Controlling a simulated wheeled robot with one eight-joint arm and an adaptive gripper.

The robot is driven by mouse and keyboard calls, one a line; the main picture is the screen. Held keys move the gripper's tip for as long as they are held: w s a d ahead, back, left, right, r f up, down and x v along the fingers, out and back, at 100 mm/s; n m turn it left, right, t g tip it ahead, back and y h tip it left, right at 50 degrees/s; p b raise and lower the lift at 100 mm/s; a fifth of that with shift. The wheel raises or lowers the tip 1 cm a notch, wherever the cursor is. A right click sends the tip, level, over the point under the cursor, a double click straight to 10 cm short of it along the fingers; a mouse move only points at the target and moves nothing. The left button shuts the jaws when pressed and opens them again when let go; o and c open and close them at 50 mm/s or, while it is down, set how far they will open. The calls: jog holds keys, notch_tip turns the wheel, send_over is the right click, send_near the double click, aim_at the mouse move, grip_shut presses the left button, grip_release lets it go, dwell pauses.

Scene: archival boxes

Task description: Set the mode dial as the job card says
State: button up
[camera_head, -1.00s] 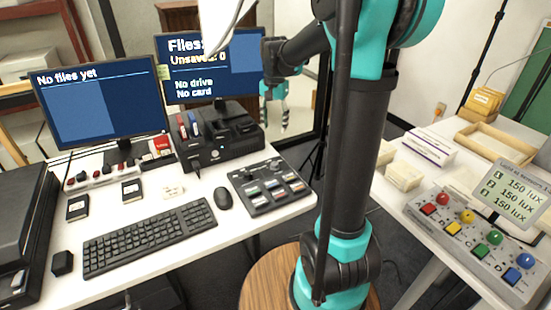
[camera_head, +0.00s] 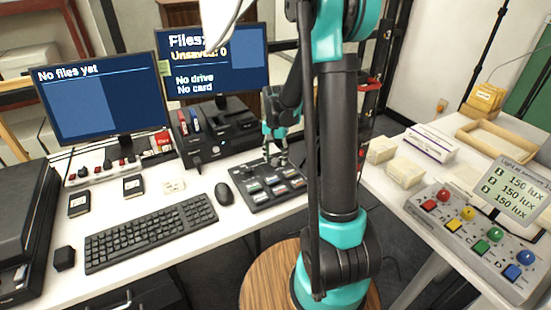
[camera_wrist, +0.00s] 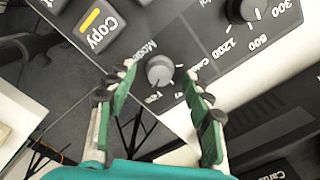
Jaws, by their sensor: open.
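The mode dial (camera_wrist: 160,71) is a small round grey knob near a corner of the dark control panel (camera_head: 268,185), beside printed "Mode" lettering. In the wrist view, its setting labels are partly cut off or too small to read, and I cannot tell its setting. My gripper (camera_wrist: 159,84) is open, with one green-padded finger to each side of the dial in the picture. I cannot tell whether they touch it. In the head view, my gripper (camera_head: 276,152) is over the panel's far end. I cannot make out a readable job card.
A second knob (camera_wrist: 245,8), marked 300, 600 and 1200, and a "Copy" button (camera_wrist: 98,28) are on the same panel. A mouse (camera_head: 223,193) and keyboard (camera_head: 150,232) lie left of it. The black dock (camera_head: 213,135) stands behind.

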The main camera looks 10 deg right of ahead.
jog(key=shift+f, duration=0.4)
jog(key=c, duration=1.2)
jog(key=shift+o, duration=0.2)
jog(key=shift+n, duration=0.4)
jog(key=n, duration=1.1)
